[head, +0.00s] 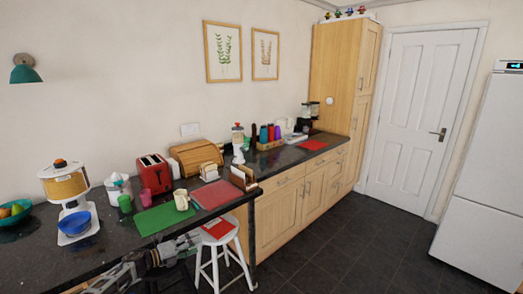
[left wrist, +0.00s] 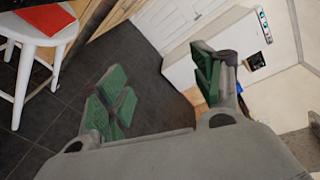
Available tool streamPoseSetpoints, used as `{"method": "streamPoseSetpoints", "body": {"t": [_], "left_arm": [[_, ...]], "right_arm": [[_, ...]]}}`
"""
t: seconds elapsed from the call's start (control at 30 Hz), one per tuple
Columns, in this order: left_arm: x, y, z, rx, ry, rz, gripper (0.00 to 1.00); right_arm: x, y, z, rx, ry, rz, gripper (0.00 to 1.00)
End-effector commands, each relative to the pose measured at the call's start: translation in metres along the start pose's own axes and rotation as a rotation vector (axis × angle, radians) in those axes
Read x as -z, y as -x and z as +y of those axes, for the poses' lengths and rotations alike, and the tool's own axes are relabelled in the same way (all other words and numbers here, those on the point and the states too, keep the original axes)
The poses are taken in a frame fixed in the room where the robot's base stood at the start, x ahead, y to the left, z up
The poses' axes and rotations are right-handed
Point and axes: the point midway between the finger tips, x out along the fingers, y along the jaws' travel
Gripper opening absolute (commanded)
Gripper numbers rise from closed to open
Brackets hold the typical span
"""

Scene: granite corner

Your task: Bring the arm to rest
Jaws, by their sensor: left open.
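My left gripper (head: 190,243) is low at the front of the dark counter, just below the counter edge and beside the white stool (head: 222,250). In the left wrist view my left gripper (left wrist: 160,92) is open, with its green-padded fingers wide apart. Nothing is between the fingers; only dark floor tiles and a white appliance show beyond. My left arm comes in along the bottom of the head view. My right gripper is not in view.
The counter (head: 105,249) holds a green mat (head: 158,220), a cream mug (head: 181,200), a red toaster (head: 154,174) and a blue bowl (head: 74,223). A red item lies on the stool seat. Floor (head: 350,235) is clear toward the fridge (head: 485,190).

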Motion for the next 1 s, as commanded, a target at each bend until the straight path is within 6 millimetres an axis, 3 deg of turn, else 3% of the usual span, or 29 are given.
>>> {"method": "streamPoseSetpoints", "body": {"t": [0.27, 0.47, 0.7, 1.0], "left_arm": [[0.056, 0.004, 0.083, -0.081, 0.345, -0.163, 0.66], [0.105, 0.019, 0.145, -0.157, 0.594, -0.287, 0.66], [0.177, 0.049, 0.216, -0.260, 0.879, -0.437, 0.66], [0.277, 0.098, 0.286, -0.396, 1.190, -0.617, 0.66]], "right_arm": [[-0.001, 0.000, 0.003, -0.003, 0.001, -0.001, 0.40], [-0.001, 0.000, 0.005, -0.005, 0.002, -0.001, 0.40], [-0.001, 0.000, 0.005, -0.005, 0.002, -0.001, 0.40], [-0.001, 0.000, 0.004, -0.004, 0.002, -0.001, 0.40]]}}
